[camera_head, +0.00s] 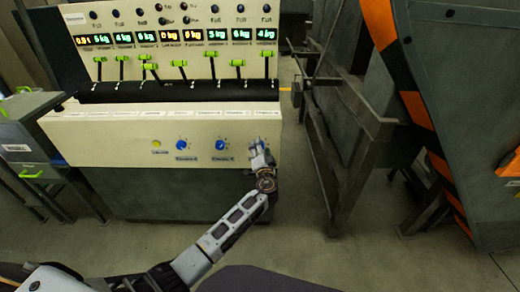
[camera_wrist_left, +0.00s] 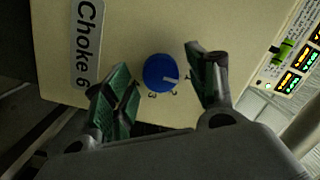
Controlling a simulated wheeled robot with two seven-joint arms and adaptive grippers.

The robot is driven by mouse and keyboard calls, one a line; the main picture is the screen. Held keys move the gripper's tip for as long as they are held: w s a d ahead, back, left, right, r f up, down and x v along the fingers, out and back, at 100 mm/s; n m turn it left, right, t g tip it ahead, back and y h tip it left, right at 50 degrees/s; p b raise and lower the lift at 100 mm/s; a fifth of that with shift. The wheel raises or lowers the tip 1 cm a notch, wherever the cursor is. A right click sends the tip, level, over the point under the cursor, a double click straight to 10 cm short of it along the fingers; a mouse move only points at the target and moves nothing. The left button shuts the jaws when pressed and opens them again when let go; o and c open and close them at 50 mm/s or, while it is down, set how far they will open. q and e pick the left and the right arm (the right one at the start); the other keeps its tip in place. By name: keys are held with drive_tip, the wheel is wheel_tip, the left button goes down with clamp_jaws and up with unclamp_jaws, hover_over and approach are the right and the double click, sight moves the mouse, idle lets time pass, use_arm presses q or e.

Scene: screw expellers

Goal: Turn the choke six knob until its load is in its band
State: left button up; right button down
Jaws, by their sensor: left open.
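My left gripper (camera_wrist_left: 160,88) is open, with one finger on each side of the knob and visible gaps between. In the head view the left gripper (camera_head: 258,152) is at the right end of the cream panel (camera_head: 100,150) and hides the knob. The load displays (camera_head: 170,36) are lit, several green and some orange. My right gripper is out of view.
Two other blue knobs, left (camera_head: 181,144) and right (camera_head: 221,144), and a yellow button (camera_head: 157,143) sit left of the gripper. Green-handled levers (camera_head: 180,64) stand above. A dark metal frame (camera_head: 345,150) stands at right; floor between is clear.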

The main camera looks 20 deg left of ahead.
use_arm(q)
drive_tip(key=c, duration=1)
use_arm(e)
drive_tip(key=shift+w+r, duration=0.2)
use_arm(q)
drive_tip(key=shift+m, duration=0.5)
drive_tip(key=m+t, duration=0.1)
drive_tip(key=m, duration=0.7)
drive_tip(key=shift+f, duration=0.15)
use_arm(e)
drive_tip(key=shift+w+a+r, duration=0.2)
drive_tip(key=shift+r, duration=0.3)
